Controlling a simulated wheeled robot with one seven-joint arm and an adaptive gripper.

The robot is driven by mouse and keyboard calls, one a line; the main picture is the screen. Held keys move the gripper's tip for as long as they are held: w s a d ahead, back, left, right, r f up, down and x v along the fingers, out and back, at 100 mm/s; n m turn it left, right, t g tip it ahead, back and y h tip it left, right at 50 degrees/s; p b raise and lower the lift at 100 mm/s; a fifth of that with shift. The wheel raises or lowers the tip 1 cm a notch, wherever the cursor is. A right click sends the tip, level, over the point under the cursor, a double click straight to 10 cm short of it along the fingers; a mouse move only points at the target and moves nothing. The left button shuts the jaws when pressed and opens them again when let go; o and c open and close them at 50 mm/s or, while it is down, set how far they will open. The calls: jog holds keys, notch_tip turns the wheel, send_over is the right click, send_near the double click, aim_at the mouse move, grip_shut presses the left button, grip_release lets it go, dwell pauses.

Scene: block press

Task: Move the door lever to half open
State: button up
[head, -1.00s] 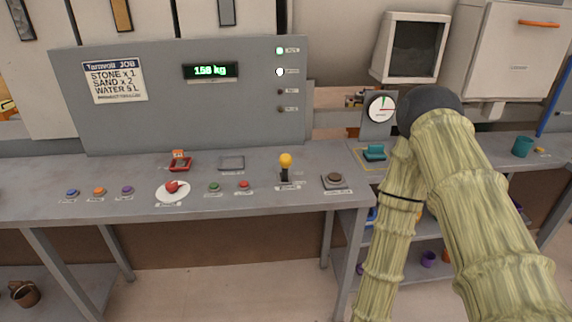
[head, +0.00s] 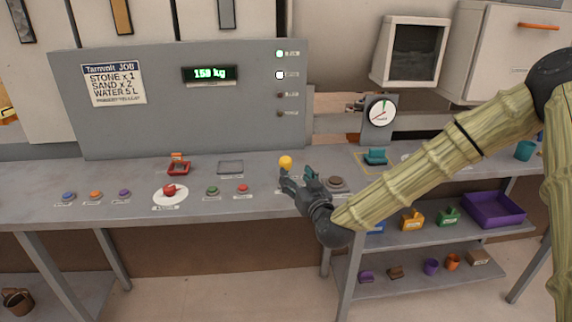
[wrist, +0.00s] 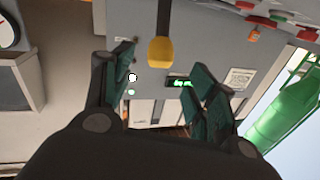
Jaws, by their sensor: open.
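The lever with a yellow knob (head: 285,162) stands on the console desk, right of the red and green buttons. Its label is too small to read, and its base is hidden behind my gripper in the head view. My gripper (head: 298,175) is open, with its fingers close to the knob, in front and to the right. In the wrist view, the lever's yellow knob (wrist: 160,51) on its dark stalk hangs from the top edge, between the spread fingers of my gripper (wrist: 165,72). The fingers show no clear contact with it.
A dark push button (head: 336,184) on a plate sits just right of my gripper. Green (head: 212,191) and red (head: 243,188) buttons lie to its left. The upright panel (head: 220,125) with a lit display stands behind. A dial gauge (head: 380,112) stands at the back right.

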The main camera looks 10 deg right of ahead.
aim_at(288, 167)
jog(key=p+x, duration=0.1)
jog(key=x, duration=0.7)
jog(key=shift+w+a, duration=0.1)
jog(key=shift+w, duration=0.15)
jog(key=shift+c, duration=0.4)
